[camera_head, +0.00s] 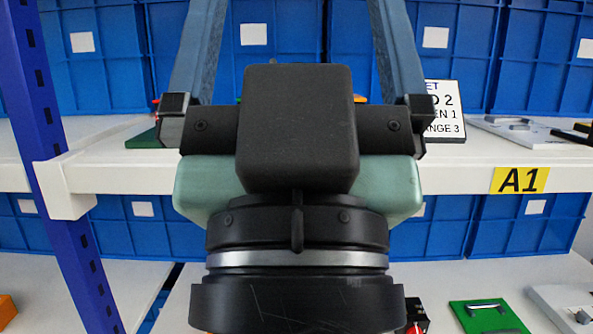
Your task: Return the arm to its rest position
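My gripper (297,15) fills the middle of the head view, seen from behind, with its black and pale green body in front of the shelf. Its two grey-blue fingers point up and away and stand wide apart. Nothing shows between them but a blue bin behind. The fingertips reach the top edge of the picture. The rotary switch is not clearly visible. A sign (446,112) with black text, partly hidden by my gripper, stands on the upper shelf to the right.
The white upper shelf (440,178) bears a yellow A1 label (520,180). Blue bins (545,60) line the back. A blue post (50,130) stands at left. A green plate with a handle (487,317) lies on the lower shelf. Small colored parts behind my gripper are mostly hidden.

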